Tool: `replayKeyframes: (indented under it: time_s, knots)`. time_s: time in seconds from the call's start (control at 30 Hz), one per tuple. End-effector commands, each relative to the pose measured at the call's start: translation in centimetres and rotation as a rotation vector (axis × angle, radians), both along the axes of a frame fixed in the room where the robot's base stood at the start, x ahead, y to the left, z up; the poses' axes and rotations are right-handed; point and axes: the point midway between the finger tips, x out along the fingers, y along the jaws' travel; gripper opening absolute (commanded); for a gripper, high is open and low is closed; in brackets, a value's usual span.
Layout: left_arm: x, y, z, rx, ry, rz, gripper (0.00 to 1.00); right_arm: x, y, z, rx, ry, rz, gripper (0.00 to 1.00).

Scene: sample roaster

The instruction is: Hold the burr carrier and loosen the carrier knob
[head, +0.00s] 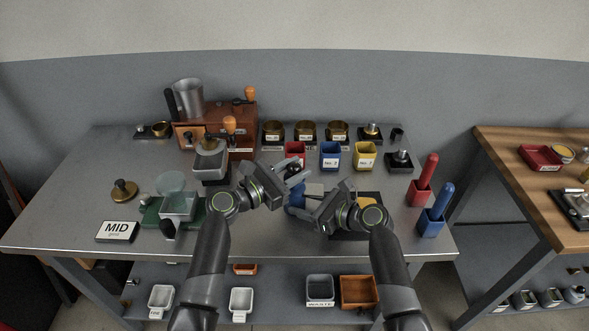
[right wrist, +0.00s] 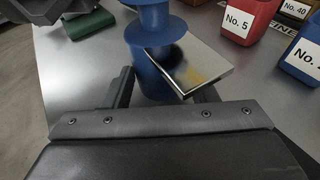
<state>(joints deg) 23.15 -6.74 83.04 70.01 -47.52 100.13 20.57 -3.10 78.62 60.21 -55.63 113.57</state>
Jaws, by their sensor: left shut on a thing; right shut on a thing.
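The blue burr carrier (head: 296,198) stands near the middle of the bench between my two grippers. In the right wrist view the carrier (right wrist: 150,62) is upright, with a wide flange and a narrower part above it. My right gripper (head: 314,211) is shut on its lower body, one finger on each side below the flange. My left gripper (head: 299,181) comes in higher from the left and is shut at the top of the carrier, where the knob is. The knob itself is hidden by the left fingers and by the picture edge.
A shiny plate (right wrist: 196,62) shows close beside the carrier. Red (head: 295,155), blue (head: 331,157) and yellow (head: 365,158) bins stand behind. A brown grinder (head: 228,132) is at the back left. A green stand (head: 156,216) and MID sign (head: 118,231) are at the left.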

Motion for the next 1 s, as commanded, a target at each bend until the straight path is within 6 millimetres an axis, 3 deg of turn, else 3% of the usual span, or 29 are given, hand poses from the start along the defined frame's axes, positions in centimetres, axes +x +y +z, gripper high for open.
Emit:
replayKeyframes:
  time_s: [0.03,0.17,0.57,1.0]
  knots:
    - [0.0,0.0,-0.1,0.0,0.002,-0.002,0.34,0.0,0.0,0.0,0.001,0.0,0.0,0.21]
    - [0.0,0.0,-0.1,0.0,0.002,-0.002,0.51,0.0,0.0,0.0,0.001,0.0,0.0,0.21]
    - [-0.5,0.7,-0.1,0.001,-0.001,0.0,0.52,0.0,0.0,0.0,0.001,0.0,-0.001,0.21]
    - [-5.8,7.4,-0.1,0.003,0.001,-0.001,0.52,0.0,0.0,0.0,0.001,0.0,0.0,0.21]
